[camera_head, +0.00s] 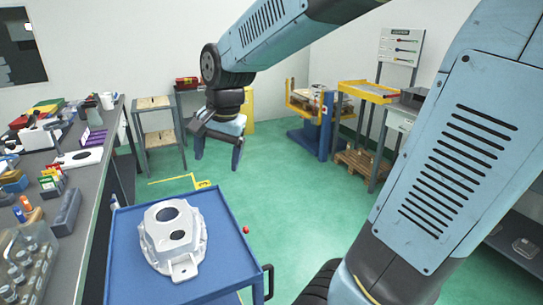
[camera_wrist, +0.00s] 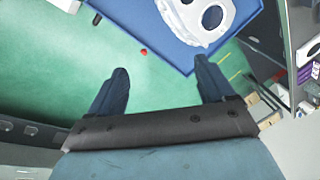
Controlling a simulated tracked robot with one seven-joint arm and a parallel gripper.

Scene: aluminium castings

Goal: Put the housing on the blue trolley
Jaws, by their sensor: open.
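The housing (camera_head: 190,256), a pale grey aluminium casting with two dark round holes, sits on the top of the blue trolley (camera_head: 233,258) in the head view. In the wrist view the housing (camera_wrist: 188,18) shows at the top, cut by the frame edge, on the blue trolley top (camera_wrist: 140,20). My gripper (camera_head: 217,160) hangs in the air beyond the trolley, fingers pointing down. It is open and empty, apart from the housing. In the wrist view its two fingers (camera_wrist: 160,82) stand wide apart with green floor between them.
A cluttered grey workbench (camera_head: 95,200) runs along the left. Small shelf stands (camera_head: 155,105) and a blue lift table (camera_head: 312,135) stand at the back. A small red object (camera_head: 246,230) shows beside the trolley. Green floor (camera_head: 265,170) is open in the middle.

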